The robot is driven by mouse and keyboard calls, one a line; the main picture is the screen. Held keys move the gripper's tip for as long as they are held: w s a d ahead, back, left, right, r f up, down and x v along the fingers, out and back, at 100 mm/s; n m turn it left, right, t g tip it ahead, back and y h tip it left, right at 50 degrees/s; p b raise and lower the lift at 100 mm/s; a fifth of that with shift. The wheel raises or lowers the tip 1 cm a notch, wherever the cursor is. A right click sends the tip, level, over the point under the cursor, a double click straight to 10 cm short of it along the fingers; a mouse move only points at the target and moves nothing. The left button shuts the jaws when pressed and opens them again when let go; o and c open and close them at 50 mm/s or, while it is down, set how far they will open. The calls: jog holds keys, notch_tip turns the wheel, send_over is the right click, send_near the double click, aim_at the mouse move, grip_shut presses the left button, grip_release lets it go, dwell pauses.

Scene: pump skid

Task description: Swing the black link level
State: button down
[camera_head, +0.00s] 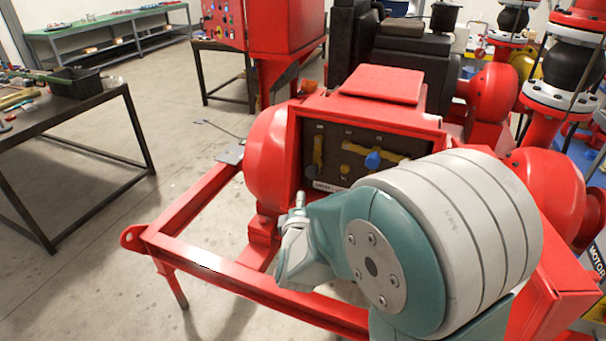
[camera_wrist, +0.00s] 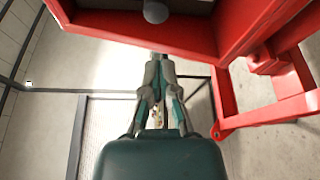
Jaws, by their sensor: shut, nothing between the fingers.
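A dark panel (camera_head: 335,178) sits inside the open front of a red box. It carries yellow handles or bars, one upright at the left (camera_head: 318,150) and one lying across to the right (camera_head: 390,155), plus a blue knob (camera_head: 373,160). I cannot make out a black link against the dark panel; my arm covers its lower right part. My gripper (camera_head: 300,197) is in front of the box, below the panel's left side. In the wrist view my gripper (camera_wrist: 159,62) is shut and empty, below a red edge and a grey rounded knob (camera_wrist: 155,12).
A red skid frame (camera_head: 190,260) runs around the front and left of the box. Red rounded housings (camera_head: 270,160) flank it. A black workbench (camera_head: 110,100) with tools stands at the left. Open floor (camera_head: 185,120) lies between bench and skid.

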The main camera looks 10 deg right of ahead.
aim_at(314, 158)
jog(key=x, duration=1)
jog(key=shift+a, duration=0.2)
